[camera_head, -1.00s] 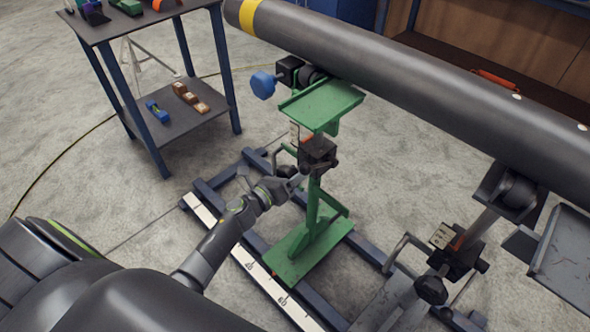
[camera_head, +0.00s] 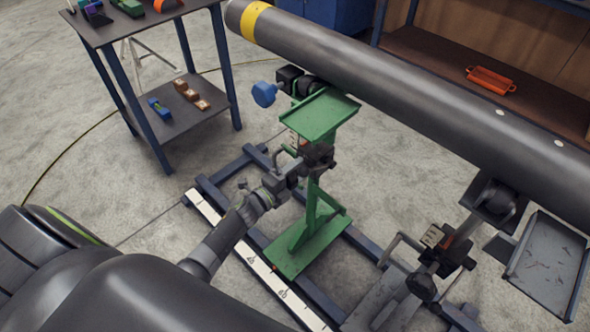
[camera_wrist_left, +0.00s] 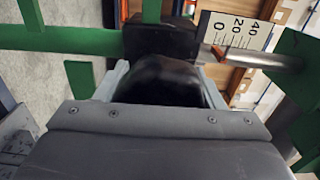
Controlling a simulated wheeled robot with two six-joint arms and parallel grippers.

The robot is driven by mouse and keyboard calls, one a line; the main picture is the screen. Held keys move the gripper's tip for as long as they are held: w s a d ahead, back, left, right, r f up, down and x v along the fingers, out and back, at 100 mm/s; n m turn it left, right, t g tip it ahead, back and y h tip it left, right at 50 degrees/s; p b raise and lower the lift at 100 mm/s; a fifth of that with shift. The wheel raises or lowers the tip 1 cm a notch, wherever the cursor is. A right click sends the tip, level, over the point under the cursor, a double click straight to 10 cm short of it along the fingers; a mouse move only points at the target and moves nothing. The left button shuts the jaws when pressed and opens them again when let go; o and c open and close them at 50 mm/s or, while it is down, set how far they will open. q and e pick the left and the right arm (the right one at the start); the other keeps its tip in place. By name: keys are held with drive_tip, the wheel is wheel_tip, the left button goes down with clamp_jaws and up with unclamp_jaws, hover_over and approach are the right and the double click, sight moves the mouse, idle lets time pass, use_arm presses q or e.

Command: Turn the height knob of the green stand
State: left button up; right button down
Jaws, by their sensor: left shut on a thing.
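The green stand (camera_head: 308,245) stands on the blue floor frame, with a green tray (camera_head: 320,114) at its top below the pipe. My left gripper (camera_head: 296,172) is at the stand's post, just below the tray. In the left wrist view its fingers (camera_wrist_left: 165,85) are shut on the black height knob (camera_wrist_left: 160,78), one on each side. The knob sits in front of a black block (camera_wrist_left: 160,40). A white scale (camera_wrist_left: 237,30) marked 0, 20, 40 with an orange pointer shows beside it. In the head view the gripper mostly hides the knob. My right gripper is not in view.
A dark pipe (camera_head: 400,85) with a yellow band runs above the stand. A blue knob (camera_head: 265,93) juts out left of the tray. A second, grey stand (camera_head: 440,262) is at the right. A table (camera_head: 150,60) stands at the upper left.

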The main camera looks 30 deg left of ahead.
use_arm(q)
drive_tip(key=n+p, duration=0.2)
drive_tip(key=n, duration=0.2)
drive_tip(key=shift+n, duration=0.4)
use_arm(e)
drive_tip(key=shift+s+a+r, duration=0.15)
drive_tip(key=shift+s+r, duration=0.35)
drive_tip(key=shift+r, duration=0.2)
use_arm(q)
drive_tip(key=shift+n, duration=0.3)
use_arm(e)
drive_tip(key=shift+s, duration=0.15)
use_arm(q)
drive_tip(key=o, duration=1)
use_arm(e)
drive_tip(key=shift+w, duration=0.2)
